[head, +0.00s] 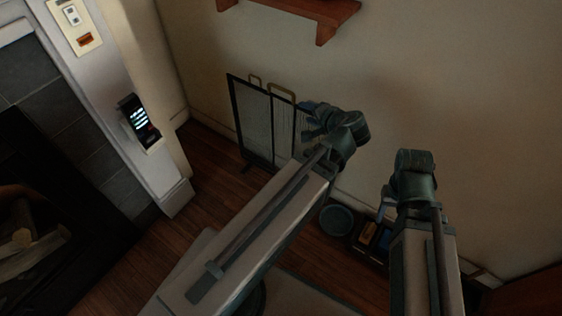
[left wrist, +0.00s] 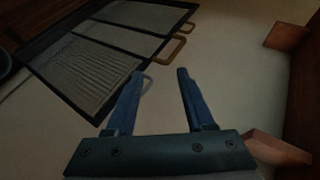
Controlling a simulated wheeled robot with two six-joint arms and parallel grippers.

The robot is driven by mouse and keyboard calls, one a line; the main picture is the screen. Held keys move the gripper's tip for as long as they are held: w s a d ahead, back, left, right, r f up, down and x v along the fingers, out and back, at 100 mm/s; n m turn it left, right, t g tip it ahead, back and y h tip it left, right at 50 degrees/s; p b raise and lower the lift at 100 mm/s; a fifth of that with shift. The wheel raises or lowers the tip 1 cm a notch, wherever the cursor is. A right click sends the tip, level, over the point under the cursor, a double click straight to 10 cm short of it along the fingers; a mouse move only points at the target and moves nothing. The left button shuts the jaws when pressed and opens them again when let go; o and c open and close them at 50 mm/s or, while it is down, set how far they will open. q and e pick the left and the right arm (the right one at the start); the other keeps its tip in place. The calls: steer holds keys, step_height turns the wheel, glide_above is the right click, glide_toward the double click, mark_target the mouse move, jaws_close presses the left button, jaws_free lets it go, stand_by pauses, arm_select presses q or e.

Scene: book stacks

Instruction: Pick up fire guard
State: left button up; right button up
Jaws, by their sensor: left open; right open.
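The fire guard (head: 254,118) is a dark-framed folding mesh screen with brass-coloured loop handles on top. It stands on the floor against the wall, left of centre in the head view. In the left wrist view the fire guard (left wrist: 118,40) fills the upper left. My left gripper (head: 308,118) is open beside the guard's right end, which it partly hides. In the left wrist view, my left gripper's spread fingers (left wrist: 158,76) have one pale handle loop behind the left finger; I cannot tell whether they touch. My right gripper (head: 386,206) is further right, mostly hidden by its own arm.
A fireplace (head: 35,225) with logs is at the left, with a small lit device (head: 139,120) on its surround. A wooden shelf (head: 290,14) juts from the wall above. A round dark bin (head: 337,219) stands on the floor below my arms. Wooden floor (head: 205,185) shows before the guard.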

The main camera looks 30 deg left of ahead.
mark_target(281, 89)
arm_select(q)
steer(key=w+a+f+m+t+y+b, duration=0.4)
steer(key=f+b, duration=0.4)
steer(key=b, duration=0.8)
steer(key=a+t, duration=0.1)
steer(key=a, duration=0.1)
steer(key=shift+w+a+b, duration=0.3)
steer(key=shift+w+b, duration=0.05)
steer(key=shift+r, duration=0.1)
steer(key=x, duration=0.8)
steer(key=shift+w+a, duration=0.2)
steer(key=shift+a, duration=0.1)
steer(key=shift+r, duration=0.1)
steer(key=x, duration=0.5)
steer(key=shift+w, duration=0.15)
jaws_close()
